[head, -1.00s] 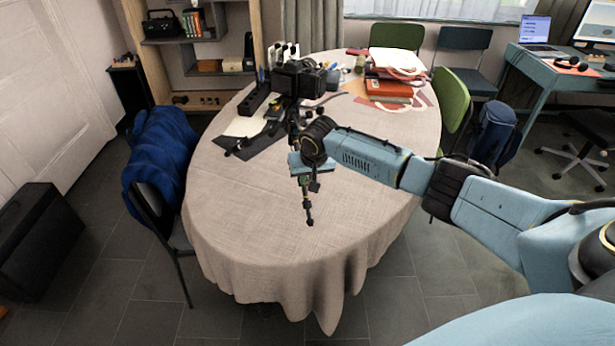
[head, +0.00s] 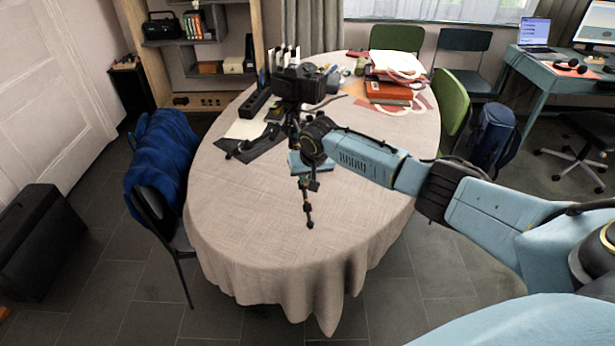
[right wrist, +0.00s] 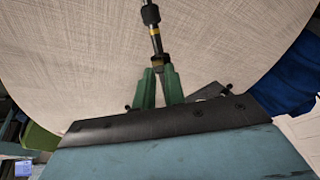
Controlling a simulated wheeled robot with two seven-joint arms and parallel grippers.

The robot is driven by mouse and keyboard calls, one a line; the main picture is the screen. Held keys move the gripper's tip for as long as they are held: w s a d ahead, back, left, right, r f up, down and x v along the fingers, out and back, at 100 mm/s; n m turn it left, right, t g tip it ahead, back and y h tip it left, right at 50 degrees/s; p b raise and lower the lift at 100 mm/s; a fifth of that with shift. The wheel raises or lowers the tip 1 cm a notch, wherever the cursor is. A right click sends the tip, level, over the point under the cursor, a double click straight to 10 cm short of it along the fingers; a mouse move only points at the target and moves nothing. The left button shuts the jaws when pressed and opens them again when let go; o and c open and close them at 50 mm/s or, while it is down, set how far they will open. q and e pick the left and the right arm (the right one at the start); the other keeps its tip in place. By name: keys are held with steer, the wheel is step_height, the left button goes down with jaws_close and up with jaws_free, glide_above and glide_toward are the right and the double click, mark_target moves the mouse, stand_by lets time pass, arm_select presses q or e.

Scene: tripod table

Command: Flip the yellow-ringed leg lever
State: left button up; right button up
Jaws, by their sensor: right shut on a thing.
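A black camera (head: 300,84) sits on a dark tripod that stands on the cloth-covered table (head: 250,230). One tripod leg (head: 308,207) reaches toward the front of the table. In the right wrist view this leg shows a yellow ring (right wrist: 154,31), with a small dark lever (right wrist: 158,61) just below it. My right gripper (right wrist: 158,70) has green fingers close together at this lever, shut on it. The fingers cover part of the lever, so its exact angle is hard to tell. In the head view my right wrist hides most of the gripper. My left gripper is not in view.
A black strap (head: 250,146) lies left of the tripod. Red boxes and a white bag (head: 400,62) stand at the back right of the table. A chair with a blue jacket (head: 160,160) is at the left.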

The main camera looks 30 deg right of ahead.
steer(key=shift+w+r, duration=0.1)
jaws_close()
steer(key=shift+w+d+r, duration=0.15)
steer(key=shift+w+r, duration=0.05)
steer(key=shift+w, duration=0.05)
steer(key=shift+o, duration=1)
jaws_free()
